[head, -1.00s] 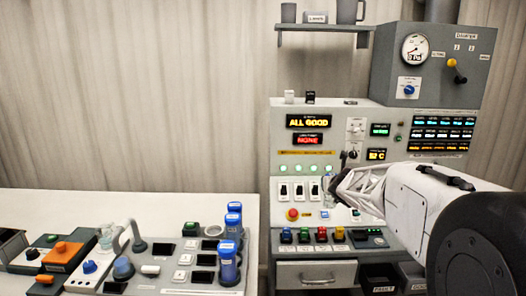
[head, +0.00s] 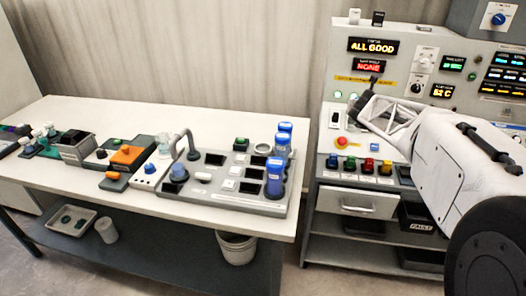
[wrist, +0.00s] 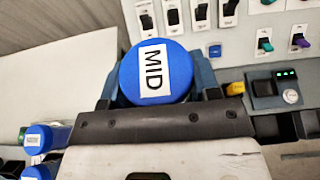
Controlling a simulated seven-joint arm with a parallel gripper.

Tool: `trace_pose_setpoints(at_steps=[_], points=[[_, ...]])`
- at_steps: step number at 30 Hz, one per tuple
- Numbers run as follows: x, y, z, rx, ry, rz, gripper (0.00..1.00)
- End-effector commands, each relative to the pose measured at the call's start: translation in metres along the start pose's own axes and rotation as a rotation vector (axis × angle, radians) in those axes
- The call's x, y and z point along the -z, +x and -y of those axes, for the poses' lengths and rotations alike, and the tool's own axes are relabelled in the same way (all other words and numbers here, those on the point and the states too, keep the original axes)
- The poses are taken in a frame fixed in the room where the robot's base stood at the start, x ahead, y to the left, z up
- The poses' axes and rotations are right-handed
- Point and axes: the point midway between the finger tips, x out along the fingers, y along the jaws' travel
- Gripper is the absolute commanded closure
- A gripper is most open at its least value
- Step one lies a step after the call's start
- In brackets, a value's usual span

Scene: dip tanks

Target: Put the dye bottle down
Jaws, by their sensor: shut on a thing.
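My gripper (wrist: 157,90) is shut on the dye bottle (wrist: 157,72), with a finger on each side. In the wrist view its round blue cap faces the camera and bears a white label reading MID. In the head view my gripper (head: 365,108) is in front of the control panel, and the held bottle is hidden or too small to tell. Other blue-capped bottles (head: 274,178) stand at the right end of the grey tray unit (head: 235,205) on the bench. Blue caps (wrist: 38,138) also show at the lower left in the wrist view.
The white bench (head: 90,112) has clear room behind its devices. Coloured buttons (head: 362,166) and a drawer (head: 357,203) lie below the panel (head: 400,70). A tall curved pipe (head: 184,142) rises from the tray unit. A white bucket (head: 237,247) stands below.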

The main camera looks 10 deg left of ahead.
Motion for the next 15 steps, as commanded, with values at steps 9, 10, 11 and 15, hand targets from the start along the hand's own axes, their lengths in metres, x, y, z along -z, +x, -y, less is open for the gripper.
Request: trace_pose_setpoints(at_steps=[9,10,11,15], points=[[-0.022,0.01,-0.071,0.02,0.006,0.002,0.67],[-0.023,0.011,-0.078,0.023,0.008,0.001,0.67],[-0.025,0.011,-0.086,0.026,0.009,0.002,0.67],[-0.032,0.014,-0.12,0.041,0.015,0.003,0.67]])
